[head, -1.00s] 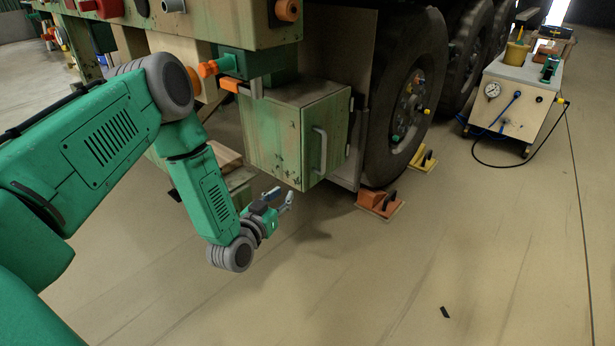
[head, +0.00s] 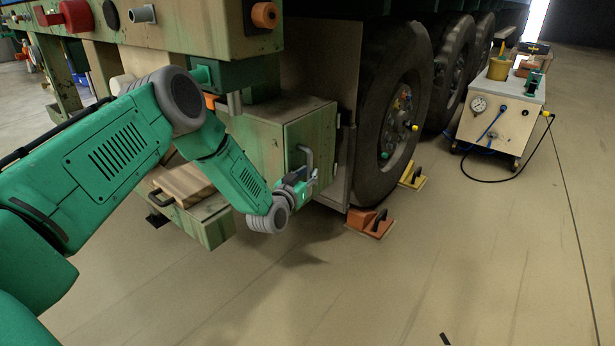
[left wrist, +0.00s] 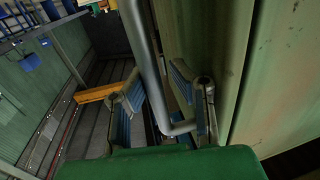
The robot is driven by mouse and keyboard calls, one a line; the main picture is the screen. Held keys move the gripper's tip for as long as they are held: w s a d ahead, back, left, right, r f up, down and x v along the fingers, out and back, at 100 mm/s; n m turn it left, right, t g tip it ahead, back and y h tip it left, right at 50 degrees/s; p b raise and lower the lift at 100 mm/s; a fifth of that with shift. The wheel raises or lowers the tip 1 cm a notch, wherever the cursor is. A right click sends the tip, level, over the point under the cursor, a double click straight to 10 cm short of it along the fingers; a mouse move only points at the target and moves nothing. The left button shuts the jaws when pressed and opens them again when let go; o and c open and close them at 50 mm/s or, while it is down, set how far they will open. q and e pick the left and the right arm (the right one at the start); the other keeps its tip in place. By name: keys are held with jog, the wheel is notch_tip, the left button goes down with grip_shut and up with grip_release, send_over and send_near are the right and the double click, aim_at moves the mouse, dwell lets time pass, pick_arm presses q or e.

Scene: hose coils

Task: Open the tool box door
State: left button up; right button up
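The tool box (head: 262,132) is a worn green box under the truck body. Its door (head: 323,138) looks shut and carries a grey bar handle (head: 309,156). My left gripper (head: 308,183) is at the lower end of this handle. In the left wrist view the handle (left wrist: 147,60) runs down between the two blue-padded fingers of the left gripper (left wrist: 160,98) and bends to the right at its lower end. The fingers are apart, one on each side of the bar, and not visibly closed on it. My right gripper is not in view.
A big truck wheel (head: 390,110) stands right of the box, with an orange wheel chock (head: 369,222) on the floor. A drawer-like box with a wooden top (head: 183,184) is left of my forearm. A cart (head: 502,112) stands farther right.

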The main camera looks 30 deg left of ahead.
pick_arm(q)
jog(key=shift+d+r, duration=0.25)
jog(key=shift+d, duration=0.2)
grip_shut()
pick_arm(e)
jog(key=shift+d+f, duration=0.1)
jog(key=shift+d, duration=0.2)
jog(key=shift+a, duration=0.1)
pick_arm(q)
jog(key=shift+f, duration=0.1)
